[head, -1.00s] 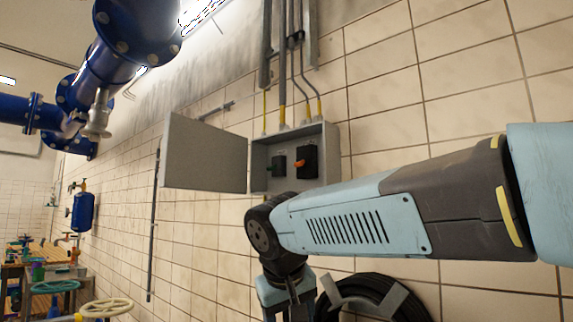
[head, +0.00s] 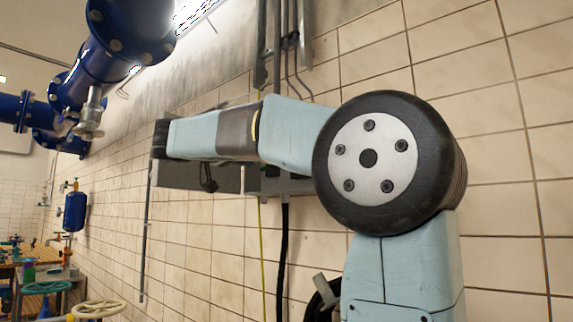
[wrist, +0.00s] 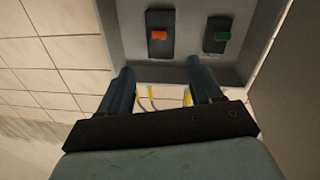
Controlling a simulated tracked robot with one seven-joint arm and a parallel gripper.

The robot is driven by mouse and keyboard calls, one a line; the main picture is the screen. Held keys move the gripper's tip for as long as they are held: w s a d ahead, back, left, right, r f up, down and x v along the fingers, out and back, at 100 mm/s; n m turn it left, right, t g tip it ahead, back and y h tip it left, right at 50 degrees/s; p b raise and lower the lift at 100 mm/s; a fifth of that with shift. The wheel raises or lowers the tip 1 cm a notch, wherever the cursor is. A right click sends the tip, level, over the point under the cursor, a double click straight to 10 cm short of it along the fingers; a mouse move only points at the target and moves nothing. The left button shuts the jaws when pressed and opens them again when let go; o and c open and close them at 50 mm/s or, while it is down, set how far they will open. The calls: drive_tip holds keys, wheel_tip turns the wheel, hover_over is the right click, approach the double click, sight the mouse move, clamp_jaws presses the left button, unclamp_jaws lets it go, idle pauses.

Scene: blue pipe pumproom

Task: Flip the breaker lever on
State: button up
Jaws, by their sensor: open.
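In the wrist view, an open grey electrical box (wrist: 185,65) holds two dark breaker switches. The left one has an orange lever (wrist: 158,35), the right one a green lever (wrist: 222,36). My gripper (wrist: 160,68) is open and empty, its two dark fingers apart in front of the box's near edge in that picture. The orange lever shows beyond the gap between the fingers; I see no contact with either lever. In the head view my arm hides most of the box (head: 290,186) and both levers.
The box's open grey door (head: 172,175) hangs left of it in the head view and stands at the right in the wrist view (wrist: 297,80). Conduits (head: 275,50) rise above the box. A black coil (head: 318,300) hangs below. Blue pipes (head: 105,50) cross the upper left.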

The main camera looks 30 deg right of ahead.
drive_tip(key=x, duration=1.2)
drive_tip(key=shift+d, duration=0.4)
drive_tip(key=shift+c, duration=0.5)
